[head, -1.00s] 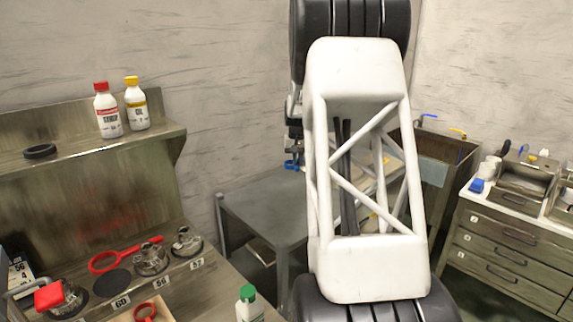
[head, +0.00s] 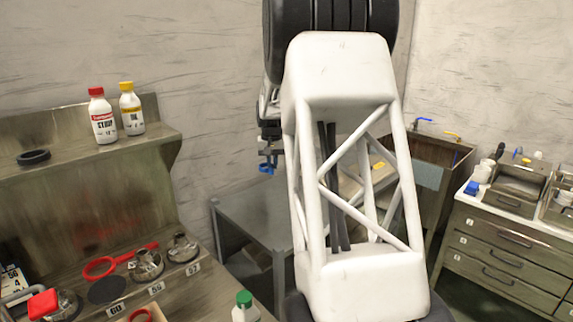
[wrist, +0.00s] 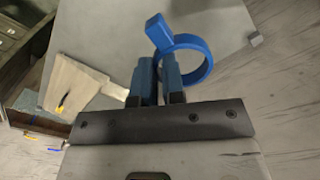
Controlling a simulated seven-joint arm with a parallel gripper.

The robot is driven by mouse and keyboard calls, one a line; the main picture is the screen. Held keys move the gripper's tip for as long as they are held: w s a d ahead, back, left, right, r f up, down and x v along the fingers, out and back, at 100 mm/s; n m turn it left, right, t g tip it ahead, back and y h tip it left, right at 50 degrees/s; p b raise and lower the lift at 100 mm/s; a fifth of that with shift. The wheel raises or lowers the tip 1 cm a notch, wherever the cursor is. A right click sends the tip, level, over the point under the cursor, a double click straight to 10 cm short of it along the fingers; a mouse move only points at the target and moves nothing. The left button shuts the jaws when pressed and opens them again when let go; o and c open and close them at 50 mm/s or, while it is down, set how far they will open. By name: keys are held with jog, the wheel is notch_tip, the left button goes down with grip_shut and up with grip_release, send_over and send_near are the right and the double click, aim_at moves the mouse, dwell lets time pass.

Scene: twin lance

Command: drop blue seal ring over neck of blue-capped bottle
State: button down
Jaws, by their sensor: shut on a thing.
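My gripper (wrist: 157,78) is shut on the blue seal ring (wrist: 209,68), which shows in the wrist view as a round band with a block-shaped tab. The band sticks out to the right of the fingers. In the head view my gripper (head: 268,160) hangs near the back wall, high above the grey table, with blue at its tip; the ring is too small there to make out clearly. I cannot identify the blue-capped bottle for certain. A small blue item (head: 472,188) beside white shapes stands on the right cabinet, too small to tell what it is.
A red-capped bottle (head: 102,117) and a yellow-capped bottle (head: 131,110) stand on the left shelf beside a black ring (head: 33,157). A green-capped bottle (head: 245,307) is at the bottom. The grey table (head: 245,212) looks mostly clear. A drawer cabinet (head: 505,240) stands right.

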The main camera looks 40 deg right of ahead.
jog(key=s+a+r+n, duration=0.1)
jog(key=a+r, duration=0.2)
jog(key=a, duration=1.2)
jog(key=s+a+r+n, duration=0.1)
jog(key=a+r, duration=0.1)
jog(key=a, duration=1.2)
jog(key=s+a+r+n, duration=0.1)
jog(key=a+r, duration=0.2)
jog(key=a, duration=1.2)
jog(key=s+a+r+n, duration=0.2)
jog(key=s+a+n, duration=0.2)
jog(key=s+a, duration=2.1)
jog(key=s+a+f+n, duration=0.1)
jog(key=s+a+f, duration=0.1)
jog(key=a+f, duration=0.4)
jog(key=shift+s+a+f, duration=0.35)
jog(key=shift+a, duration=0.15)
jog(key=shift+f, duration=0.3)
jog(key=shift+f, duration=2.15)
jog(key=shift+f, duration=0.1)
